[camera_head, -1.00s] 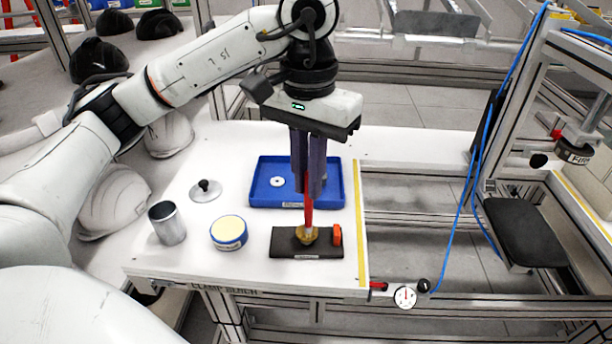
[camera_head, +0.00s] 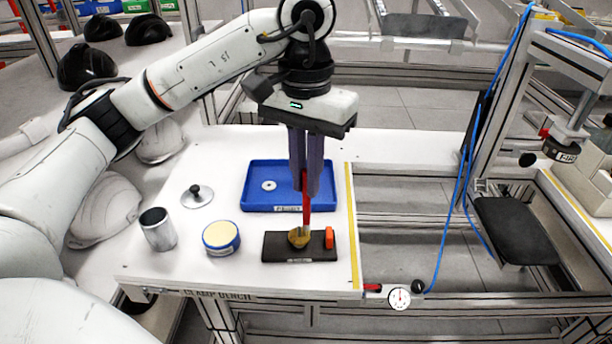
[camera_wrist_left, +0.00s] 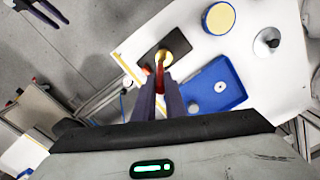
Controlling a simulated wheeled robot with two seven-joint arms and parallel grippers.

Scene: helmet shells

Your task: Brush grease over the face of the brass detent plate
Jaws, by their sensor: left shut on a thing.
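My left gripper (camera_head: 312,192) points down and is shut on a red-handled brush (camera_head: 306,195), which also shows in the left wrist view (camera_wrist_left: 160,75). The brush's lower end is at the brass detent plate (camera_head: 296,240), over its right part in the head view; whether the bristles touch is too small to tell. The round brass plate also shows in the left wrist view (camera_wrist_left: 166,57), partly hidden by the brush. It sits on a black pad (camera_head: 275,250). My right gripper (camera_wrist_left: 63,26) shows only at the top left of the left wrist view, its fingers apart and empty.
A blue-rimmed tin of pale stuff (camera_head: 221,237), a metal cup (camera_head: 158,230) and a knobbed disc (camera_head: 197,196) stand left of the pad. An orange block (camera_head: 329,237) sits at the pad's right end. A blue tray (camera_head: 246,190) with a white ring lies behind.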

